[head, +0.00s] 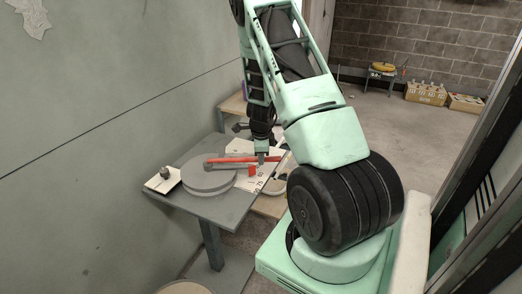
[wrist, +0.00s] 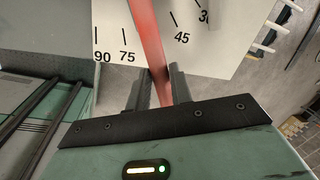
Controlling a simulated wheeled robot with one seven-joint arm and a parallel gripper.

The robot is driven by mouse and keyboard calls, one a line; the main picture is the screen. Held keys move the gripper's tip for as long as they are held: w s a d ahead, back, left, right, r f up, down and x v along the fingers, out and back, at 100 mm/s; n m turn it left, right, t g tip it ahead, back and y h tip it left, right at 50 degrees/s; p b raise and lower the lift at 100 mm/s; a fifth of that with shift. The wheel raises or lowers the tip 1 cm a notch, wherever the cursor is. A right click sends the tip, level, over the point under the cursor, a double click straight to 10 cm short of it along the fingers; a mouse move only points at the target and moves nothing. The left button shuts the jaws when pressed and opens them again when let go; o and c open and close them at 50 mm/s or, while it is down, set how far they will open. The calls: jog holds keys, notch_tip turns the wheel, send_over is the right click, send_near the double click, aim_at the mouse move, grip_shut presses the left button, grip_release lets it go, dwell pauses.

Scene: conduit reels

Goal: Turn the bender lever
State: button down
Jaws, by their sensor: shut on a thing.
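The bender lever is a long red bar (head: 230,159) lying over the round grey disc (head: 208,176) of the bender on a grey table. In the wrist view the red lever (wrist: 150,45) runs down from the top edge between my fingers. My gripper (head: 262,157) is at the lever's right part in the head view. In the wrist view my gripper (wrist: 158,88) is shut on the lever, one dark finger on each side. A white angle plate (wrist: 205,48) lies beneath, with 90, 75, 45 and a partly cut 30 printed on it.
The grey table (head: 222,208) stands close to the green wall (head: 80,130). A small white plate with a dark knob (head: 164,176) lies at its left end. Boxes (head: 425,94) and a low stool (head: 382,75) stand far back across open floor.

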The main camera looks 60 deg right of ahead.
jog(key=shift+s+a+m, duration=0.4)
jog(key=shift+a+m, duration=0.05)
jog(key=shift+a, duration=0.25)
jog(key=shift+s+a+m, duration=0.4)
jog(key=shift+a+m, duration=0.05)
jog(key=shift+a, duration=0.25)
jog(key=c, duration=1.3)
grip_release()
jog(key=shift+o, duration=0.2)
jog(key=a+r+p, duration=0.1)
jog(key=r+p, duration=0.1)
jog(key=r, duration=0.6)
jog(key=s+a+r+p, duration=0.1)
jog(key=a+r+p, duration=0.1)
jog(key=r, duration=0.7)
jog(key=shift+s, duration=0.25)
